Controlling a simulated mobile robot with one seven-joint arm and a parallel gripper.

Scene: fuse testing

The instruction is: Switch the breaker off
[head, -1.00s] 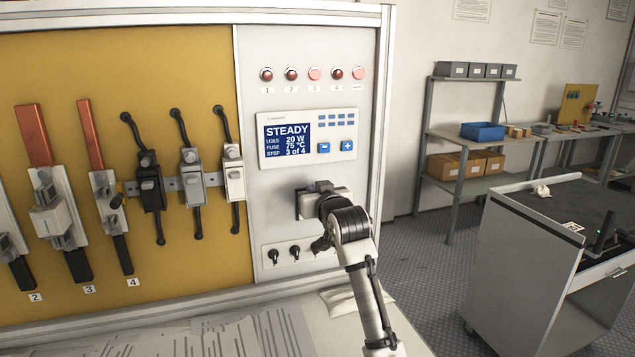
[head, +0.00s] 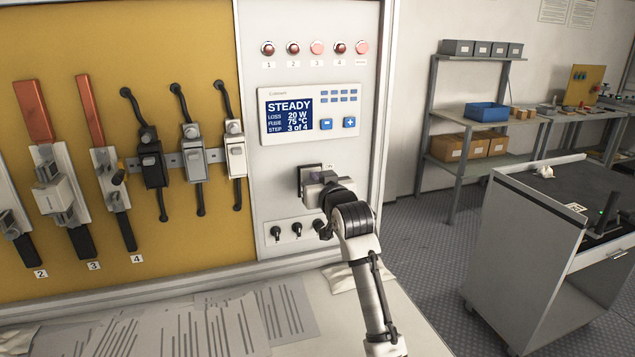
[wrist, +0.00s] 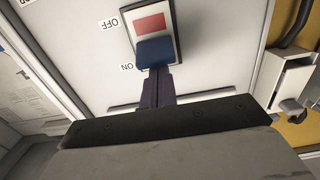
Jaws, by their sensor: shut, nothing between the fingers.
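The breaker (wrist: 165,24) is a dark-framed switch on the pale panel. The wrist view shows it with upside-down OFF and ON labels. Its blue lever (wrist: 155,51) sits at the ON end, and a red patch shows toward OFF. My gripper (wrist: 154,72) is shut and empty, its dark fingertips at the edge of the blue lever; I cannot tell whether they touch. In the head view the breaker's dark plate (head: 308,176) shows above and left of my gripper (head: 314,194), which hides the rest.
A display (head: 308,113) reading STEADY, 20 W, 75 °C, step 3 of 4 is above the breaker, below a row of lamps (head: 317,48). Small black knobs (head: 297,230) are below. Fuse holders (head: 150,170) stand left on the yellow board. A cart (head: 530,240) stands right.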

